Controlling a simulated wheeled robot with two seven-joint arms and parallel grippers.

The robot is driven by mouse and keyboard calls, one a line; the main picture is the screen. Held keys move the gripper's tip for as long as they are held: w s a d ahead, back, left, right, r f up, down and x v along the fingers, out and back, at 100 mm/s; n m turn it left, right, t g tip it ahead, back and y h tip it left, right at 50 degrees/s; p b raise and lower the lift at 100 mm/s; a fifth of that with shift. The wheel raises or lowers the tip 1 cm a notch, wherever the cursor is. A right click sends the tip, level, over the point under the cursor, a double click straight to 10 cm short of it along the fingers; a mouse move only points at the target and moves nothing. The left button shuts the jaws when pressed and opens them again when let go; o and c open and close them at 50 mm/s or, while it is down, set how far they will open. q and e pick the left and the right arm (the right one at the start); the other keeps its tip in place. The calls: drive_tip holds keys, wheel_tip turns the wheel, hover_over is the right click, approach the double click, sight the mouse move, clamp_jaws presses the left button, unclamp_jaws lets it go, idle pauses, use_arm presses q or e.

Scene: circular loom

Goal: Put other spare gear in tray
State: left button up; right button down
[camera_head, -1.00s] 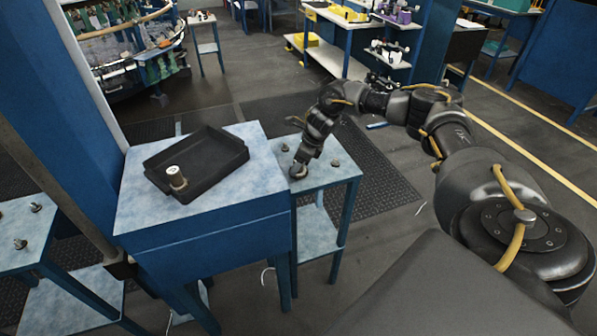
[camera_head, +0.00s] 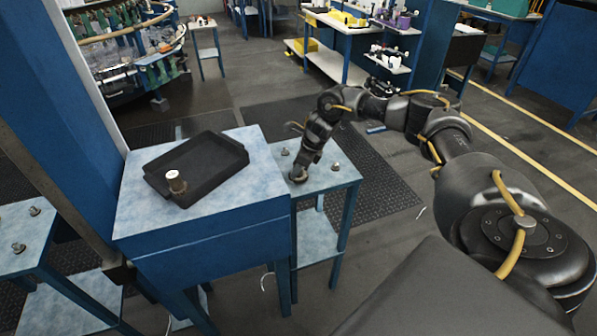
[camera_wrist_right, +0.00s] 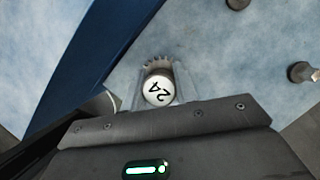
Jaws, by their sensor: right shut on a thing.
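My right gripper (camera_head: 299,176) is down at the small blue-topped side table (camera_head: 322,183). In the right wrist view, its fingers (camera_wrist_right: 158,92) are shut on a gear (camera_wrist_right: 158,88) with a white top marked 24; the gear's teeth show beyond the fingers. In the head view the gear is mostly hidden by the gripper. The black tray (camera_head: 215,172) lies on the larger blue table to the left. A gear with a white top (camera_head: 175,182) stands in the tray's near-left corner. My left gripper is not in view.
Two small metal pegs stand on the side table, one at the back (camera_head: 284,152) and one at the right (camera_head: 335,167). The larger blue table (camera_head: 225,204) stands beside it, with a gap between their tops. A blue column (camera_head: 60,130) rises at the left.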

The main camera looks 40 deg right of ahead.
drive_tip(key=shift+r, duration=0.3)
drive_tip(key=shift+r+p, duration=0.35)
drive_tip(key=shift+p, duration=0.05)
drive_tip(key=shift+r, duration=0.1)
drive_tip(key=shift+r+p, duration=1.1)
drive_tip(key=shift+r, duration=0.35)
drive_tip(key=shift+f, duration=0.1)
